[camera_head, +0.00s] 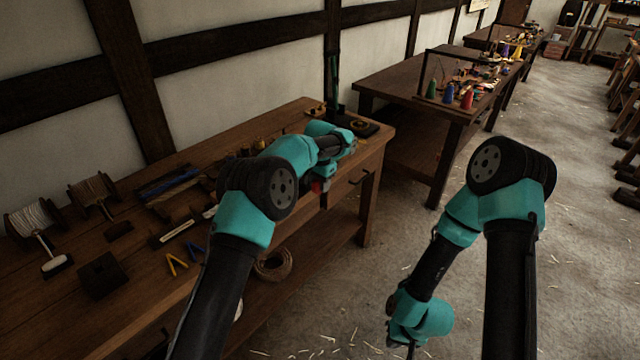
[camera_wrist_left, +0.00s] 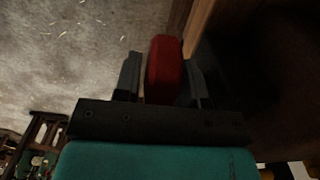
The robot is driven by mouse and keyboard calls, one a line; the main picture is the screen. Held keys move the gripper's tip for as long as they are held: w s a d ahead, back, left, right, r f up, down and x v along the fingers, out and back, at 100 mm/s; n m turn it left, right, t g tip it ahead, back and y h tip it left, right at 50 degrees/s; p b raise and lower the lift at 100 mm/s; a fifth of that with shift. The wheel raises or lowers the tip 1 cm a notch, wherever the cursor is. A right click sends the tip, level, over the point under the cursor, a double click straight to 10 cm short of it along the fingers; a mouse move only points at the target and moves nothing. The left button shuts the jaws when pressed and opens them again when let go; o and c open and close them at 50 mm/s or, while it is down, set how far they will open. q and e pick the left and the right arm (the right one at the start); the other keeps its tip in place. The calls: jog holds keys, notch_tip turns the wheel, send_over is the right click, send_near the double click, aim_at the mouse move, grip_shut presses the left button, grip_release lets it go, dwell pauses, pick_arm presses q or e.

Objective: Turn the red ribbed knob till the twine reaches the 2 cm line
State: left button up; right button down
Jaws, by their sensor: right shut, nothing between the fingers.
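The red knob (camera_wrist_left: 165,70) lies between the two fingers of my left gripper (camera_wrist_left: 163,75) in the left wrist view. The fingers stand close along both of its sides. I cannot tell whether they press on it. In the head view a small bit of red (camera_head: 317,186) shows below my left gripper (camera_head: 325,180) at the bench's front edge. My left arm hides most of that spot. The twine end and the 2 cm line cannot be made out. My right gripper (camera_head: 411,348) is shut and empty, low over the floor, cut by the frame's bottom edge.
A second table (camera_head: 395,85) holds coloured cones.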

pick_arm(q)
jog(key=c, duration=0.6)
jog(key=shift+c, duration=0.2)
jog(key=shift+w+g+y, duration=0.2)
jog(key=shift+g+y, duration=0.5)
jog(key=shift+s+g+y, duration=0.1)
jog(key=shift+g+y, duration=0.2)
jog(key=o, duration=0.9)
